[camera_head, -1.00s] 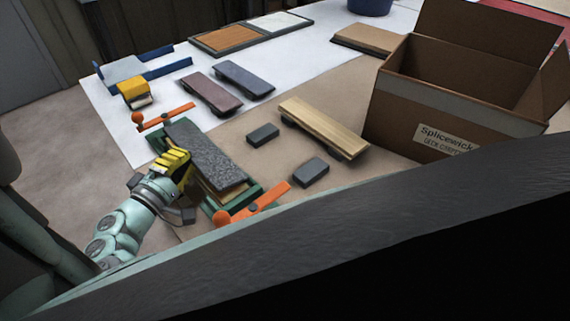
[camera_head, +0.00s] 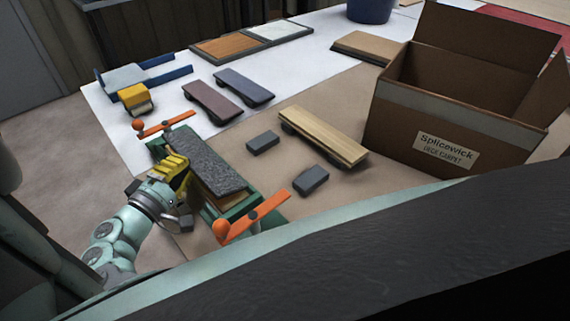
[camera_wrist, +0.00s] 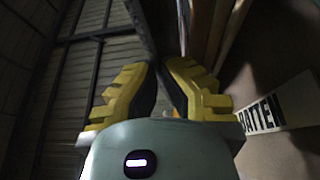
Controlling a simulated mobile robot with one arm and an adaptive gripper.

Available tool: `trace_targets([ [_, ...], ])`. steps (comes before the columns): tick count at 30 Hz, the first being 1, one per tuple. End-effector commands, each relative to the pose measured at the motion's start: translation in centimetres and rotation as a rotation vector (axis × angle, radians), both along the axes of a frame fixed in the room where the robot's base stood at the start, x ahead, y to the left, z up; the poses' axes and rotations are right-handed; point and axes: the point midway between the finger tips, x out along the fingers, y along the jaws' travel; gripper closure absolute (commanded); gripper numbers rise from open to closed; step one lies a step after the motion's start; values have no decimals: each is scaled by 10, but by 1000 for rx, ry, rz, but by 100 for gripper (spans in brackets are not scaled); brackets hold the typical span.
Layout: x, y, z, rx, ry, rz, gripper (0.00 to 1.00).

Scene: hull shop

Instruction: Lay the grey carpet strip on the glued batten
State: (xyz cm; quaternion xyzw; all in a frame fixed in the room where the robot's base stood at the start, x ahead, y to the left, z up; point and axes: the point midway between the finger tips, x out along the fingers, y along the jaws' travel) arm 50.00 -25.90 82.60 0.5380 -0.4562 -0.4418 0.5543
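The dark grey speckled carpet strip (camera_head: 212,168) lies lengthwise over a green frame (camera_head: 240,208) with an orange lever at each end. A pale wooden edge, likely the batten (camera_head: 208,196), shows below the strip; glue cannot be made out. My gripper (camera_head: 178,168), with yellow fingers, is at the strip's left long edge and appears shut on it. In the wrist view my gripper's fingers (camera_wrist: 160,68) nearly meet, with a thin dark edge running away between them. Whether the strip touches the batten along its length cannot be told. A label reading "BATTEN" (camera_wrist: 268,113) shows at right.
A pale plank (camera_head: 322,135) and two grey blocks (camera_head: 263,141) lie right of the frame. Purple (camera_head: 210,102) and blue-grey (camera_head: 244,87) pieces lie behind it. An open cardboard box (camera_head: 400,140) stands at right. A yellow-topped tool (camera_head: 134,97) sits back left.

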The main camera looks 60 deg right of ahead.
Motion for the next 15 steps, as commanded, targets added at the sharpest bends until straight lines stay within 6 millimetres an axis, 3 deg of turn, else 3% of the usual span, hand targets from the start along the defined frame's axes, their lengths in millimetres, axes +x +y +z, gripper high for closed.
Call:
trace_targets([
  [15,0,0,-4,-2,0,1,100],
])
